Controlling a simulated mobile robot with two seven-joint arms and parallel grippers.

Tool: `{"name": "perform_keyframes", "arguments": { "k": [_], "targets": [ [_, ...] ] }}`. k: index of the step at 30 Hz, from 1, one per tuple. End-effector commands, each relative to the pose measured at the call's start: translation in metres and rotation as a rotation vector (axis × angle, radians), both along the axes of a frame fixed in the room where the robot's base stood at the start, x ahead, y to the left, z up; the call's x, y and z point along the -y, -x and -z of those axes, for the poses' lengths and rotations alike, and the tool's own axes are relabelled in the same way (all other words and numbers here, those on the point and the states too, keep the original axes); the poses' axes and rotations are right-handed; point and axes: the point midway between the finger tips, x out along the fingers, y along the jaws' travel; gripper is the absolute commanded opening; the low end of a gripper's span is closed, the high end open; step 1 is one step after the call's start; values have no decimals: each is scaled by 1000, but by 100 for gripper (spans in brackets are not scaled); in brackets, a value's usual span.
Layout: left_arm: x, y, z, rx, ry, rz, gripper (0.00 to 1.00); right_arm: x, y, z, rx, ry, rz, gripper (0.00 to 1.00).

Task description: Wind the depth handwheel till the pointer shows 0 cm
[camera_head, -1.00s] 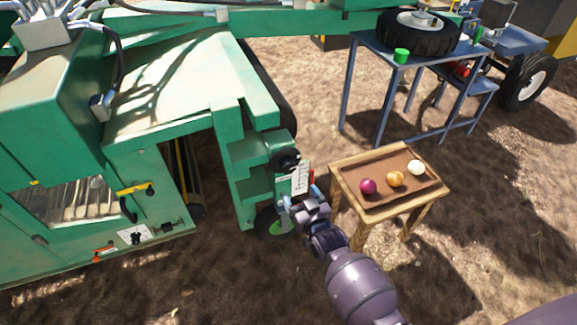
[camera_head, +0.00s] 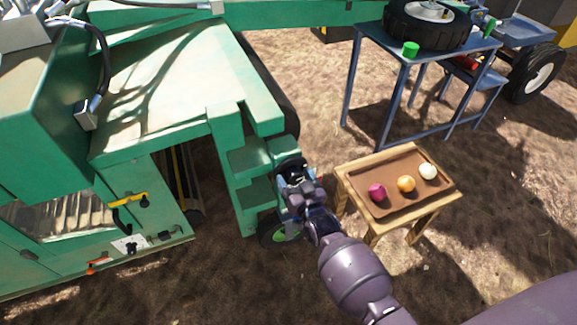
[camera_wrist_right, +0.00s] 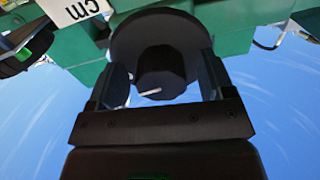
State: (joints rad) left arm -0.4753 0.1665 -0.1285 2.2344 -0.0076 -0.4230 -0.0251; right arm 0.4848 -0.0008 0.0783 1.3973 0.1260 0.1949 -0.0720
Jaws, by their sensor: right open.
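The depth handwheel (camera_head: 289,163) is a dark round wheel on the green machine's stepped bracket, mostly covered by my right gripper (camera_head: 291,180) in the head view. In the right wrist view the black wheel disc (camera_wrist_right: 158,22) has a thick dark hub (camera_wrist_right: 160,68) facing me. My right gripper (camera_wrist_right: 161,78) is open, with one finger on each side of the hub. I cannot tell whether the fingers touch it. A corner of the white scale plate (camera_wrist_right: 75,8) with "cm" shows at the upper left. The pointer and its reading are hidden. My left gripper is not in view.
A wooden table (camera_head: 446,206) to the right of my right arm carries a brown tray (camera_head: 404,155) with a purple, an orange and a white onion. A blue metal stand (camera_head: 385,60) with a tyre is behind it. The green machine (camera_head: 165,80) fills the left.

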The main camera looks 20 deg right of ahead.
Motion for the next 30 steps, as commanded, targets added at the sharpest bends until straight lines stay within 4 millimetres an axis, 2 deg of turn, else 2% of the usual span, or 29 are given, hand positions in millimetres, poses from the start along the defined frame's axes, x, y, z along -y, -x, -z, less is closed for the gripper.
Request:
{"name": "perform_keyframes", "arguments": {
  "k": [11,14,21,30],
  "targets": [
    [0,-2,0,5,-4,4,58,-1,-2,0,0,0,1,75],
    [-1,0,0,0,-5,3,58,-1,-2,0,0,-1,1,63],
    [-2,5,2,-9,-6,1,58,-1,-2,0,0,0,1,26],
    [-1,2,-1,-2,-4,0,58,-1,-2,-1,2,34,1,26]
  ]
}}
